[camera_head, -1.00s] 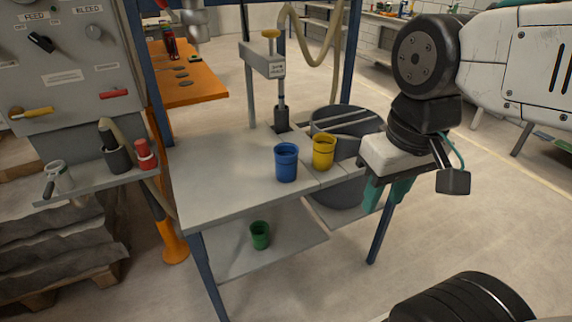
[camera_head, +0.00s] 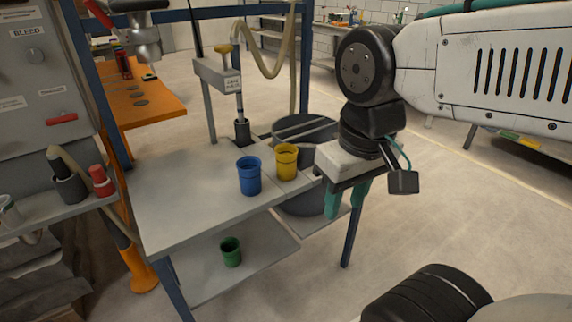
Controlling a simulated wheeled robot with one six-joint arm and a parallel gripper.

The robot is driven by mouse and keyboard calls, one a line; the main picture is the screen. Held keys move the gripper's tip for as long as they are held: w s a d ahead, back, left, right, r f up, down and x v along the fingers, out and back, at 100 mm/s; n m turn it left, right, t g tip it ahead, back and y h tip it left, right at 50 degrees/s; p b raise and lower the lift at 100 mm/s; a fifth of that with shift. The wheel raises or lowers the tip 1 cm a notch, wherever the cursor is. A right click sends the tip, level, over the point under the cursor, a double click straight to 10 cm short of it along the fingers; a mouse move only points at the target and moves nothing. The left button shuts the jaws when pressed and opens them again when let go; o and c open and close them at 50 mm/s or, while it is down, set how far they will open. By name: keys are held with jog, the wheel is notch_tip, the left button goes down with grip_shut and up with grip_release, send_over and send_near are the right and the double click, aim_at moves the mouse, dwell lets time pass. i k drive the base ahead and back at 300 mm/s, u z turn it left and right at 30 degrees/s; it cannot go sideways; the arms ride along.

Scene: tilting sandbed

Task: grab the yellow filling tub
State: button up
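The yellow filling tub (camera_head: 286,163) stands upright on the grey table (camera_head: 190,205), near its right edge. A blue tub (camera_head: 249,177) stands close beside it, to the left and nearer to me. A green tub (camera_head: 231,252) sits on the lower shelf. My gripper (camera_head: 346,200) hangs to the right of the yellow tub, beyond the table's right edge, with its teal fingers pointing down. The fingers look apart, with nothing seen between them. The gripper is clear of the tub.
A dark round bin (camera_head: 305,130) stands behind the yellow tub at the table's right side. A control panel (camera_head: 40,80) is at left. The front of the tabletop is clear.

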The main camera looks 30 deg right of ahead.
aim_at(286, 163)
jog(key=k, duration=0.5)
jog(key=z, duration=2.25)
jog(key=i, duration=1.7)
jog(key=u, duration=2.45)
jog(key=i, duration=0.5)
jog(key=u, duration=0.05)
